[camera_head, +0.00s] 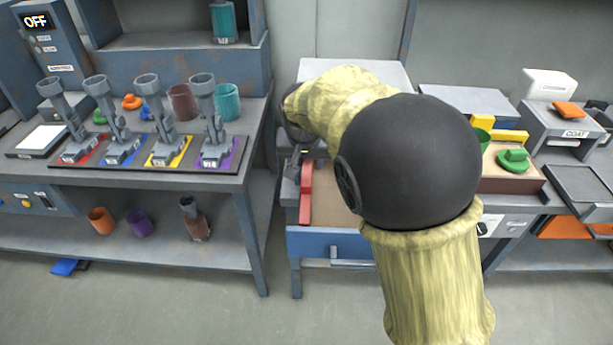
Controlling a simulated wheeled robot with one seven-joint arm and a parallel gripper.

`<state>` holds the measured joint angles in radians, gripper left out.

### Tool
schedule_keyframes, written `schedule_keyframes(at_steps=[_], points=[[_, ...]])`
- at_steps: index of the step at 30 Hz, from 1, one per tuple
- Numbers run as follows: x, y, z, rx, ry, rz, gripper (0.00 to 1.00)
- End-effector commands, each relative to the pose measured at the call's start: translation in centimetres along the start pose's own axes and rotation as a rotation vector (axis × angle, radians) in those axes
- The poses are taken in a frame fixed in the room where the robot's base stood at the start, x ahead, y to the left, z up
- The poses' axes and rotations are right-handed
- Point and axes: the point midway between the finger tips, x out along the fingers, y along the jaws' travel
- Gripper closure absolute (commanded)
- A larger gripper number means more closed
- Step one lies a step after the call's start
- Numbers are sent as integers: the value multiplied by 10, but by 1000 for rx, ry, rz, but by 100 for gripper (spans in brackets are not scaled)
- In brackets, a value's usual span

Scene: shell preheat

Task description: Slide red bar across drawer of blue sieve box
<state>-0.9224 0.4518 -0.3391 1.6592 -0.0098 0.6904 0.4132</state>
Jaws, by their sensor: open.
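The blue sieve box's drawer (328,243) has a blue front with a pale handle below it. A tan surface shows behind that front. The red bar (306,195) lies lengthwise along the left side of this tan area, its long side running front to back. My gripper (297,167) is small and dark, open, at the far end of the red bar. Whether its fingers touch the bar is not clear. My arm's thick yellowish links and black round joint hide the right part of the drawer and much of the box.
A grey bench (150,178) on the left holds several grey clamp-like stands on coloured plates, plus cups. A brown tray (512,184) with green and yellow pieces stands right of my arm. A gap with open floor separates the left bench from the drawer.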

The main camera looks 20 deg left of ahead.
Motion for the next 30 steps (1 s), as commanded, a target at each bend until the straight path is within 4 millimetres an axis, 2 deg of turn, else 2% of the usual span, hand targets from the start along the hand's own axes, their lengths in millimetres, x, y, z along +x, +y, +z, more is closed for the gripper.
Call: schedule_keyframes(at_steps=[3,12,17,25,30], points=[[24,1,1,0,-2,2,53],[72,0,0,0,-1,1,53],[82,0,0,0,1,0,53],[82,0,0,0,1,0,53],[82,0,0,0,1,0,86]])
